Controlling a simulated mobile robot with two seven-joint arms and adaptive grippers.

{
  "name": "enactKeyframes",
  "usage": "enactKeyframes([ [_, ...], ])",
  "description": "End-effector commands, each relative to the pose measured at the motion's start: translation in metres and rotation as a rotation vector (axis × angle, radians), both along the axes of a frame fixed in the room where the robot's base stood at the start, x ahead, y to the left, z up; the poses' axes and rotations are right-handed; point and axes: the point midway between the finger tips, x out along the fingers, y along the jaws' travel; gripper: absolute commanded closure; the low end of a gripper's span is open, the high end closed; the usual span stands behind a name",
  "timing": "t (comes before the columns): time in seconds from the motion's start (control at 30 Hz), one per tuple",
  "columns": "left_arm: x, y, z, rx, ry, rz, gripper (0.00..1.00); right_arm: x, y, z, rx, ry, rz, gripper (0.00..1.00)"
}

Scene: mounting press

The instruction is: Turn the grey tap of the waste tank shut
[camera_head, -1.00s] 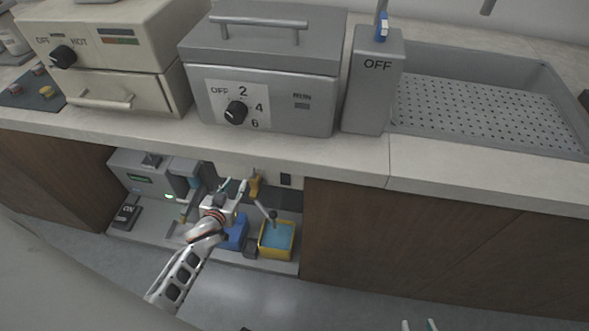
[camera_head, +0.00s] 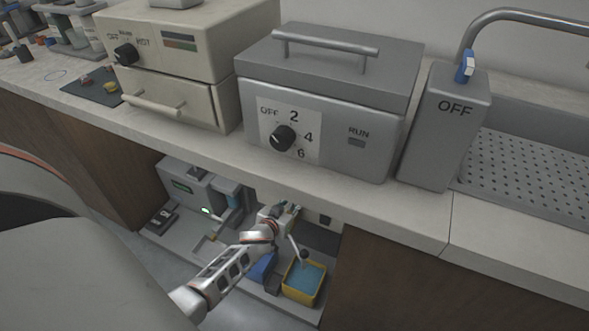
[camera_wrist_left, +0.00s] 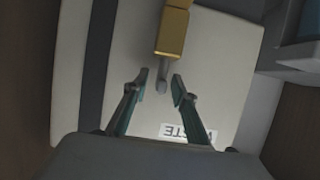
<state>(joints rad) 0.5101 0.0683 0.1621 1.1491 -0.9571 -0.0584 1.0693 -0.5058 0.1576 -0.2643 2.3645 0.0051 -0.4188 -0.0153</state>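In the left wrist view, the cream waste tank (camera_wrist_left: 225,70) fills the middle, with its "WASTE" label (camera_wrist_left: 188,133) upside down. A brass-yellow fitting (camera_wrist_left: 173,30) comes in from the top, and the short grey tap (camera_wrist_left: 162,78) sticks out of its lower end. My left gripper (camera_wrist_left: 160,84) is open, with a fingertip on either side of the tap's end; I cannot tell whether they touch it. In the head view, my left gripper (camera_head: 288,210) is under the counter and hides the tap. My right gripper is not in view.
Under the counter stand a yellow bin with blue contents (camera_head: 304,283), a blue box (camera_head: 263,266), a rod with a dark knob (camera_head: 303,254) and a grey machine (camera_head: 190,188). The counter edge (camera_head: 350,205) overhangs my left arm. A brown cabinet front (camera_head: 410,285) closes the right side.

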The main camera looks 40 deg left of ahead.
Motion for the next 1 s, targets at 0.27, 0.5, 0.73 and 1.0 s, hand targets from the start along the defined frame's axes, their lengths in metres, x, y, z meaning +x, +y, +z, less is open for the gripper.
enactKeyframes([
  [0.27, 0.0012, 0.0, 0.0008, 0.0, -0.001, 0.0, 0.79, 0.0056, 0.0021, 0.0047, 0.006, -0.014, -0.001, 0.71],
  [0.5, 0.0009, -0.0002, 0.0005, 0.0, -0.001, -0.001, 1.0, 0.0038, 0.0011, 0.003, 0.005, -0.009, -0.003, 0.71],
  [0.73, 0.0011, 0.0004, 0.0016, 0.003, -0.001, -0.026, 1.0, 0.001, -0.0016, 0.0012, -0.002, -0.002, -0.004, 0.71],
  [1.0, 0.002, 0.0031, 0.0044, 0.008, -0.002, -0.164, 1.0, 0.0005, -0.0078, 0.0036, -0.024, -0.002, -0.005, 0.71],
])
